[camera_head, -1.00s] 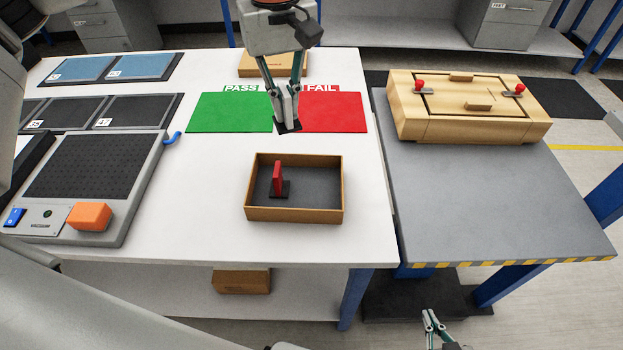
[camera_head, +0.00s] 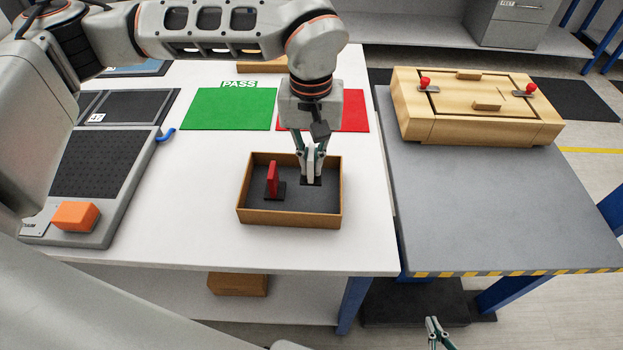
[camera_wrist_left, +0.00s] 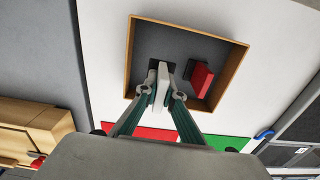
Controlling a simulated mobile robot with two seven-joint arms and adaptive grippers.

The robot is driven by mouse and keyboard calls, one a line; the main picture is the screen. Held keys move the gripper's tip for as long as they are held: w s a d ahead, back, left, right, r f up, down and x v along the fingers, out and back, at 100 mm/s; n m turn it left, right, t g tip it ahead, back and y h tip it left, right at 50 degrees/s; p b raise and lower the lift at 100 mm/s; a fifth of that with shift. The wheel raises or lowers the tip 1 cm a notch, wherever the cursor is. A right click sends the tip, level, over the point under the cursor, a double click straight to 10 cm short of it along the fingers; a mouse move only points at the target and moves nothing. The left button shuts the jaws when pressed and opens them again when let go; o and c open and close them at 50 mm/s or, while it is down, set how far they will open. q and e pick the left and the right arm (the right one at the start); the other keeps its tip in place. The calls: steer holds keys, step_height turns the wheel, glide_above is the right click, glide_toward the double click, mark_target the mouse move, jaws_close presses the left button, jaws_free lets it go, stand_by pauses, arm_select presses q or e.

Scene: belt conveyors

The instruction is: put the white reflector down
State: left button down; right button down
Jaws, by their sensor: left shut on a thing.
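My left gripper (camera_head: 311,160) points down over the right rear part of a wooden-rimmed tray (camera_head: 290,219) with a dark grey floor. It is shut on the white reflector (camera_head: 311,165), an upright thin white plate on a black base. The reflector also shows between the fingertips in the left wrist view (camera_wrist_left: 162,76). I cannot tell whether its base touches the tray floor. A red reflector (camera_head: 272,178) on a black base stands in the tray's left part, apart from the white one. My right gripper (camera_head: 436,325) is low at the bottom edge; its jaw state is unclear.
A green PASS mat (camera_head: 229,110) and a red FAIL mat (camera_head: 354,110), partly hidden by my arm, lie behind the tray. A wooden fixture with red knobs (camera_head: 478,108) stands on the grey table (camera_head: 500,210) at right. An orange block (camera_head: 75,216) is at left.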

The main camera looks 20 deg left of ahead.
mark_target(312, 151)
arm_select(q)
steer(key=shift+f, duration=2.8)
steer(key=shift+f, duration=0.15)
steer(key=c, duration=2.2)
jaws_free()
step_height(312, 151, up, 12)
steer(key=shift+r, duration=0.15)
